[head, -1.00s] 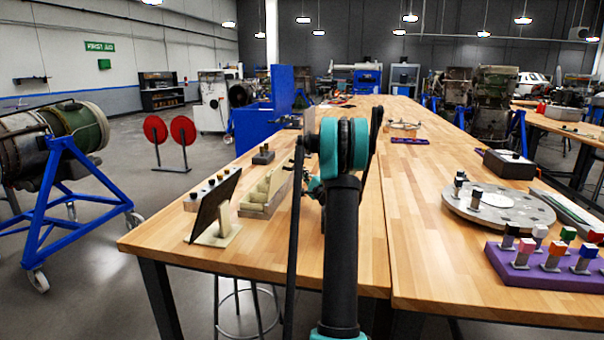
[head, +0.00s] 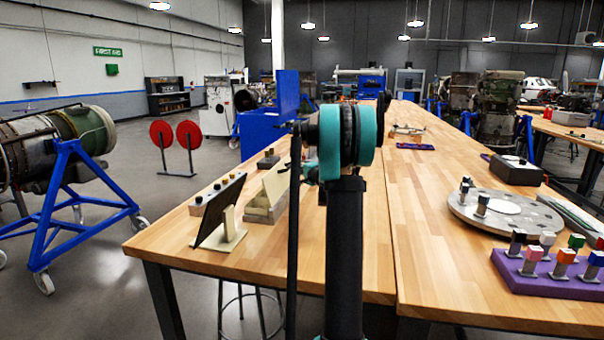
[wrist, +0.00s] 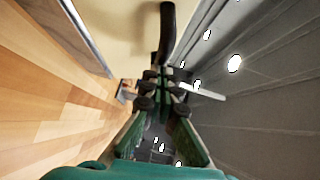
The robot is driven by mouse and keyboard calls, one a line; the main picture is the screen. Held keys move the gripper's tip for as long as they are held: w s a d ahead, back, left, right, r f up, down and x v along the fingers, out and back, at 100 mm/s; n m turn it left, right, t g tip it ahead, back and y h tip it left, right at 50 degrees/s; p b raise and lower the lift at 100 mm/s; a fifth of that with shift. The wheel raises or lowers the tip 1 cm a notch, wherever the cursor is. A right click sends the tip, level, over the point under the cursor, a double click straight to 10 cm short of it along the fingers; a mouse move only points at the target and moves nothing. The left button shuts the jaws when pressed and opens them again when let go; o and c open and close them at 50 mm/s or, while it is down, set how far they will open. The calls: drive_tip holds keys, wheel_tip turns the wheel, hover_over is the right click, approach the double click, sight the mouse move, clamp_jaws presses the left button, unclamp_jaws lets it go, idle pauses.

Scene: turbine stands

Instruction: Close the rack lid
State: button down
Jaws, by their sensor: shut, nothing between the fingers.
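A dark tilted plate (head: 214,214) on a cream stand is left of the rack, before a strip with several knobs (head: 217,190). A round grey disc (head: 508,212) and a purple block with pegs (head: 545,275) lie at right. The table's middle is clear.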

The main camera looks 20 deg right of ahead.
sight(281, 165)
drive_tip(key=w+a+n+g, duration=0.1)
drive_tip(key=w+a+n+g+h, duration=0.1)
drive_tip(key=a, duration=0.1)
drive_tip(key=w+a+r+n+g, duration=0.1)
drive_tip(key=a, duration=0.1)
drive_tip(key=shift+w+r+h, duration=0.1)
drive_tip(key=shift+w+h, duration=0.05)
drive_tip(key=shift+h, duration=0.25)
drive_tip(key=w+a+f+n+g+h, duration=0.3)
drive_tip(key=w+a+f+g+h, duration=0.1)
drive_tip(key=a, duration=0.2)
drive_tip(key=shift+w+a+f+n, duration=0.15)
drive_tip(key=shift+w+a+n, duration=0.15)
drive_tip(key=shift+n, duration=0.1)
idle(0.4)
